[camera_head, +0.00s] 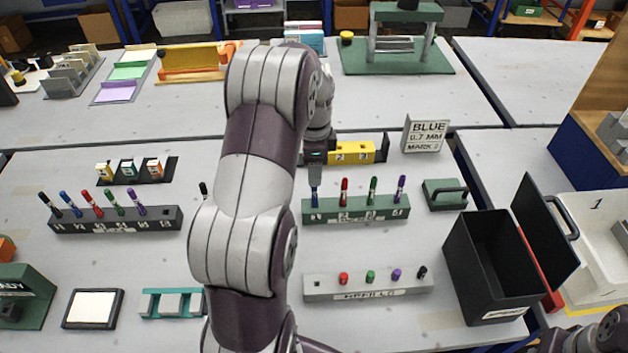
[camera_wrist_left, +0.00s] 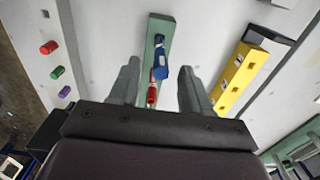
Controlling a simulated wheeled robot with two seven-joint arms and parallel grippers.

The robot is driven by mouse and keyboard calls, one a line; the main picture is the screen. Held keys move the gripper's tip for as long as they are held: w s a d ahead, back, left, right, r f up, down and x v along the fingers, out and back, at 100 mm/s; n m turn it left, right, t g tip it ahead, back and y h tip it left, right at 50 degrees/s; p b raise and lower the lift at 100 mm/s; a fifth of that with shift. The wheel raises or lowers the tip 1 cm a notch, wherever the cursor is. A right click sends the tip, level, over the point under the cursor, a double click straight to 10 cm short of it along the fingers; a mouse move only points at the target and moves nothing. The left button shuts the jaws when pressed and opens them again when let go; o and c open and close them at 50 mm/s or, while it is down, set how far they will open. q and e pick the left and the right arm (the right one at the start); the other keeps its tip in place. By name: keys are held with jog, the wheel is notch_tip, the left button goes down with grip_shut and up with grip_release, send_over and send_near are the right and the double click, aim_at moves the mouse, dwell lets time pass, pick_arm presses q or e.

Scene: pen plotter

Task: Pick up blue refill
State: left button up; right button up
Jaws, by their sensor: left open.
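A blue refill (camera_head: 314,190) stands at the left end of the green rack (camera_head: 355,211), beside red, green and purple ones. My left gripper (camera_head: 316,163) is just above it in the head view. In the left wrist view, my left gripper (camera_wrist_left: 160,75) is open, with one finger on each side of the rack. The blue refill (camera_wrist_left: 160,62) shows between and slightly beyond the fingers, apart from both. A red refill (camera_wrist_left: 152,92) shows nearer the palm. My right gripper is not in view.
A yellow numbered block (camera_head: 350,153) and a "BLUE 0.7 MM MARK 2" sign (camera_head: 426,134) stand behind the rack. A grey rack (camera_head: 368,288) with coloured pegs is in front. A black open box (camera_head: 492,265) stands right. Table between the racks is clear.

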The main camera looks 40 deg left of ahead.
pick_arm(q)
notch_tip(320, 180, down, 3)
jog(key=shift+f, duration=0.15)
grip_shut()
